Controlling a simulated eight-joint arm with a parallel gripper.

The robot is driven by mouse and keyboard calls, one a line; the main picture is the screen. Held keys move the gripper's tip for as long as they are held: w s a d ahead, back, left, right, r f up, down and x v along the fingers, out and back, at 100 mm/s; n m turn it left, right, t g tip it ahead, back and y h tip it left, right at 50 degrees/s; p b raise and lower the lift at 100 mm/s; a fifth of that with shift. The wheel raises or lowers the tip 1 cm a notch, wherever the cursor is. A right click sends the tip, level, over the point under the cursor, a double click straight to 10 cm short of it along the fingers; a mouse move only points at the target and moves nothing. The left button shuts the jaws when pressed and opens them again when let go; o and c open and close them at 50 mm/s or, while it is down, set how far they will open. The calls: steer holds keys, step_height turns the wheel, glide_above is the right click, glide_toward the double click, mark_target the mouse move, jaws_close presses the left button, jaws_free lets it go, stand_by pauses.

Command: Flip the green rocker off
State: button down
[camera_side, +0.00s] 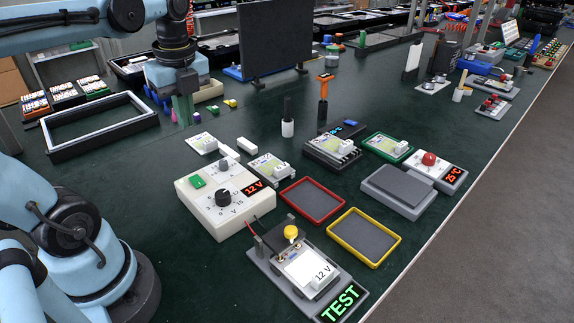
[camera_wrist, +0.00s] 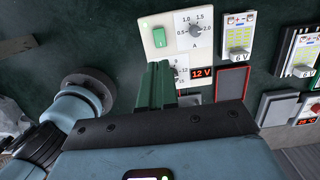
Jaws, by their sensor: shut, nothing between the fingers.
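The green rocker (camera_side: 197,182) sits at the upper left of the top face of a white power supply box (camera_side: 238,214). In the wrist view the rocker (camera_wrist: 159,38) is in clear sight above my fingertips; which side of it is pressed in is too small to tell. The box also has a black voltage knob (camera_side: 222,197), a grey knob (camera_side: 224,165) and a lit red 12 V display (camera_side: 254,188). My gripper (camera_side: 182,118) has green fingers, shut and empty, and hangs beyond the box, apart from it. In the wrist view the fingers (camera_wrist: 158,66) partly cover the voltage knob.
A test stand with a yellow button (camera_side: 291,232) stands in front of the box. A red tray (camera_side: 312,201) and a yellow tray (camera_side: 364,237) lie right of it. A black panel (camera_side: 281,38) stands behind.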

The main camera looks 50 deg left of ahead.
mark_target(195, 177)
steer(key=shift+a+f, duration=0.3)
steer(key=shift+f, duration=2)
steer(key=shift+a+f, duration=0.25)
steer(key=shift+f, duration=2.1)
steer(key=shift+a+f, duration=0.3)
steer(key=shift+f, duration=2)
